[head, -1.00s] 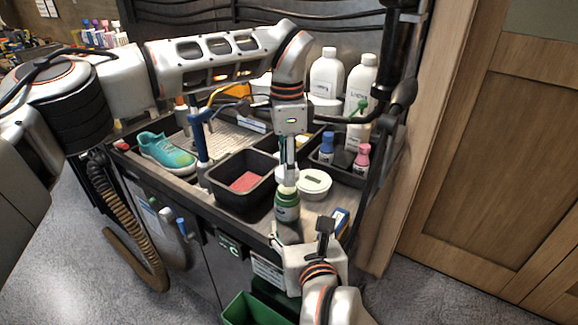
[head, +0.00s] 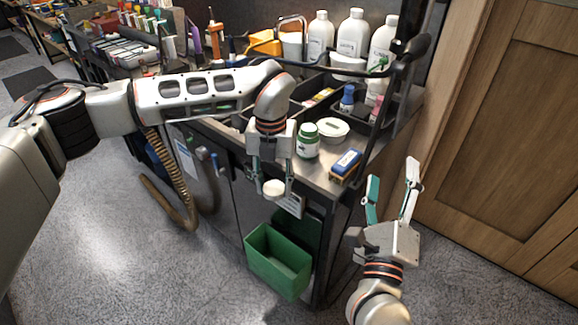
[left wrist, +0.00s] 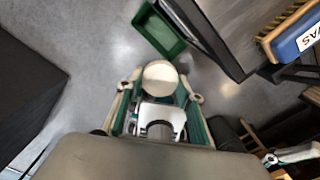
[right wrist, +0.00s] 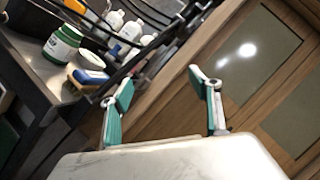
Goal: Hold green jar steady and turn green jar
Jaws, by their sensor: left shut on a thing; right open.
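The green jar (head: 307,143), with a pale label, stands upright near the front edge of the cart's top. It also shows at the upper left in the right wrist view (right wrist: 62,47). My left gripper (head: 273,189) is shut on a round white lid-like disc and holds it in front of the cart, away from the jar. The white disc (left wrist: 160,75) shows between the fingers in the left wrist view. My right gripper (head: 393,190) is open and empty, right of the cart and clear of the jar.
A white round tub (head: 333,130) stands beside the jar, and a blue brush (head: 345,164) lies near the cart's right corner. White bottles (head: 352,36) stand behind. A green bin (head: 277,262) is below my left gripper. A wooden cabinet (head: 510,130) stands at right.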

